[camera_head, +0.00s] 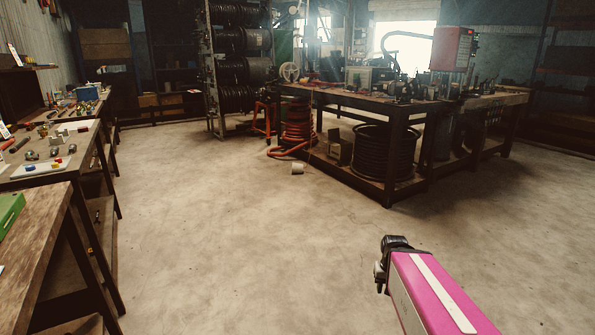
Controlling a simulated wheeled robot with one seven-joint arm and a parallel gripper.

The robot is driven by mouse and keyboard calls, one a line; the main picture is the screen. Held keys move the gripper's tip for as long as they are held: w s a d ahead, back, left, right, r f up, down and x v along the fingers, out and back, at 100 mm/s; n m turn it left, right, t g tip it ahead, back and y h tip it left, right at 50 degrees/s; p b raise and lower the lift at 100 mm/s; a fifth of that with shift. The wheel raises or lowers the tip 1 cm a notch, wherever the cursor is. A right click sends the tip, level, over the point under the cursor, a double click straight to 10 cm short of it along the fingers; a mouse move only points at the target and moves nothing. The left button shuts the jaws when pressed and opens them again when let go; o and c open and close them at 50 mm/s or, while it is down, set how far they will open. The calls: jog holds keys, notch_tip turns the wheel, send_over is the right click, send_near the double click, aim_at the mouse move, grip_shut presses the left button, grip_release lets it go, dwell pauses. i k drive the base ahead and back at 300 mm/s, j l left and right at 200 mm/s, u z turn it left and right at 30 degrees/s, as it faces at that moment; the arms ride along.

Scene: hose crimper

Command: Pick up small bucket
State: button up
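A small pale bucket (297,168) is on the bare concrete floor, in front of the long workbench. It seems to lie on its side, but it is too small to be sure. My pink and white arm comes in from the lower right. The dark part at its end (392,262) is well apart from the bucket, nearer to me and to its right. I cannot make out fingers there or whether they are open or shut. Nothing is seen held.
The dark workbench (370,101) stands beyond the bucket, with a black hose coil (384,152) on its lower shelf. A red hose coil (298,132) trails onto the floor beside the bucket. Cluttered tables line the left side. The middle floor (225,235) is clear.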

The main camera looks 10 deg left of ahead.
aim_at(296, 167)
jog(key=i+u, duration=0.35)
jog(key=i+j+u, duration=0.1)
jog(key=i+u, duration=0.15)
jog(key=i, duration=0.4)
jog(key=i+u, duration=0.25)
jog(key=i, duration=0.35)
jog(key=i+l+u, duration=0.2)
jog(key=i, duration=0.45)
jog(key=i+j, duration=0.1)
jog(key=i, duration=0.8)
jog(key=i+j+z, duration=0.15)
jog(key=i, duration=0.75)
jog(key=i+l+z, duration=0.2)
jog(key=i+z, duration=0.15)
jog(key=i, duration=0.3)
jog(key=i+z, duration=0.35)
jog(key=i, duration=0.35)
jog(key=i+j+z, duration=0.15)
jog(key=i+z, duration=0.2)
jog(key=i, duration=0.3)
jog(key=i+j+z, duration=0.1)
jog(key=i+z, duration=0.15)
jog(key=i, duration=0.35)
